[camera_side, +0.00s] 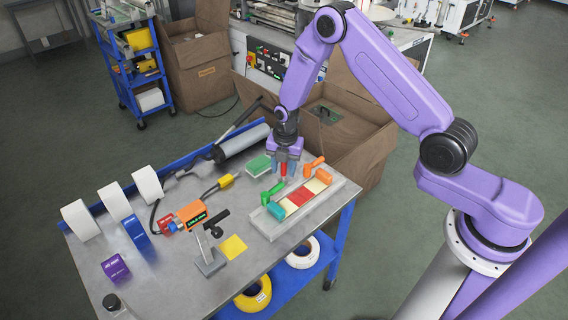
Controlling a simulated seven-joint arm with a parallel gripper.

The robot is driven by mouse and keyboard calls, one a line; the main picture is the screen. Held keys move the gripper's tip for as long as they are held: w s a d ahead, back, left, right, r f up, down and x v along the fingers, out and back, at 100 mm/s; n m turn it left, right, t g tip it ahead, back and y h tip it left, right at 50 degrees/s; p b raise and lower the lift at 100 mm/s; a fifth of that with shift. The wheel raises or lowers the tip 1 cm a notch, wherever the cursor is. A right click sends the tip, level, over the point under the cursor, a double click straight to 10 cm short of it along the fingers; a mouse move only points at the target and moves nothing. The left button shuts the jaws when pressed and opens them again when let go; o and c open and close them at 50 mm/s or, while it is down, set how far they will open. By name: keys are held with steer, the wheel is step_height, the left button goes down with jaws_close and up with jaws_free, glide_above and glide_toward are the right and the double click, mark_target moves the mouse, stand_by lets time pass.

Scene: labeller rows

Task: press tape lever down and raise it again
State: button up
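A pale grey flat fixture (262,226) lies near the table's right edge, with a row of teal, cream, red and orange pieces on it. A green lever-like handle (272,191) stands at its left end and an orange one (314,162) at its far right end. A small grey stand with a black lever (216,223) is further left. I cannot tell which of these is the tape lever. My gripper (286,170) points down just behind the fixture, between the green and orange handles. Something red shows between its fingers; its opening and any contact are too small to tell.
An orange device (190,213), a yellow square (233,247), a green block (258,165) and a grey roller (243,140) lie on the table (165,280). The front middle is clear. A cardboard box (350,140) stands behind.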

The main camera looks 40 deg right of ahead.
step_height(320, 180, up, 17)
steer(key=s, duration=0.1)
steer(key=shift+r, duration=0.2)
stand_by(0.4)
steer(key=s+a+r+m, duration=0.3)
steer(key=s, duration=0.4)
steer(key=s+a+r+m, duration=0.3)
steer(key=s, duration=0.5)
steer(key=s+d+m, duration=0.2)
steer(key=s+m, duration=0.1)
steer(key=s, duration=0.6)
steer(key=s+d+r+m, duration=0.1)
steer(key=s+d+m, duration=0.2)
steer(key=s, duration=0.7)
steer(key=shift+s, duration=0.2)
